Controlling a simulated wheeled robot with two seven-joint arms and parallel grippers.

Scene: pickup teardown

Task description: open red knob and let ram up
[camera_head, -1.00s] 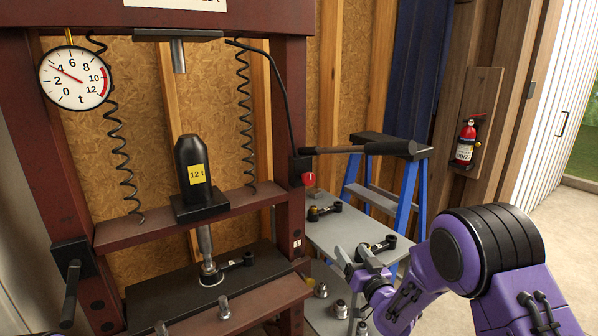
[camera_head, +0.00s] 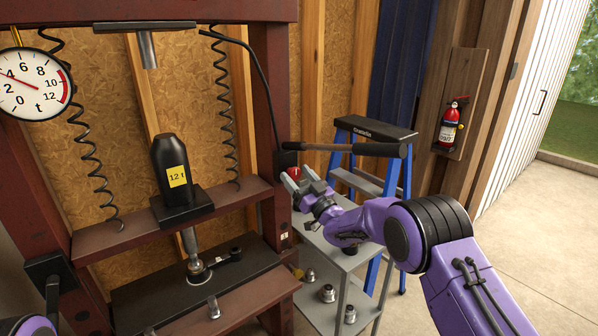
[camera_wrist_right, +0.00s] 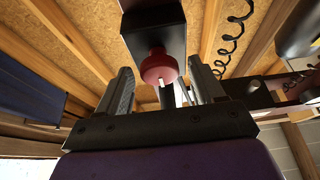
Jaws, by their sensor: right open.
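The red knob (camera_head: 294,173) sits on the black pump block on the press's right post. In the right wrist view the red knob (camera_wrist_right: 159,68) hangs under the black block (camera_wrist_right: 154,30), between the two open fingers. My right gripper (camera_head: 303,178) is open at the knob, with a finger to each side; I cannot tell whether they touch it. The ram (camera_head: 190,243) reaches down from the black 12 t jack (camera_head: 172,172) to the part on the press bed. A piece of my left arm shows at the lower left; its gripper is outside the picture.
The pump handle (camera_head: 345,147) extends right just above my right gripper. A grey cart (camera_head: 330,255) with several metal fittings stands below it. A blue stepladder (camera_head: 375,135) is behind.

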